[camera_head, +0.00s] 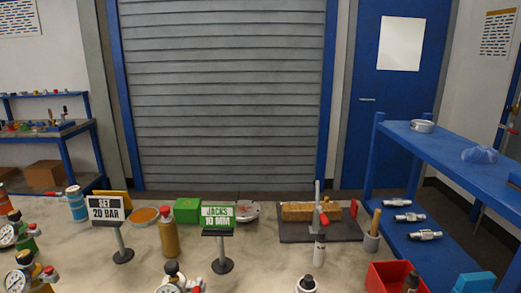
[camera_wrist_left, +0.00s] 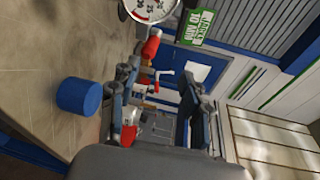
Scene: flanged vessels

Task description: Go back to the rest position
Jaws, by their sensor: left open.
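My left gripper (camera_wrist_left: 160,105) shows in the left wrist view with its two dark fingers apart. I see nothing gripped between them; red and grey items show behind the gap. In that view a blue cylinder (camera_wrist_left: 80,96) stands to the left of the fingers, apart from them. A pressure gauge (camera_wrist_left: 150,6) and a red-ended part (camera_wrist_left: 151,45) are beyond the fingertips at the top. Neither gripper shows in the head view, and my right gripper is in no view.
In the head view the bench holds gauge-fitted vessels (camera_head: 26,275), a "SET 20 BAR" sign (camera_head: 106,209), a "JACKS 10 MM" sign (camera_head: 218,217), a brown bottle (camera_head: 168,235), a dark tray (camera_head: 345,231) and a red bin (camera_head: 390,275). A blue shelf (camera_head: 460,165) stands right.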

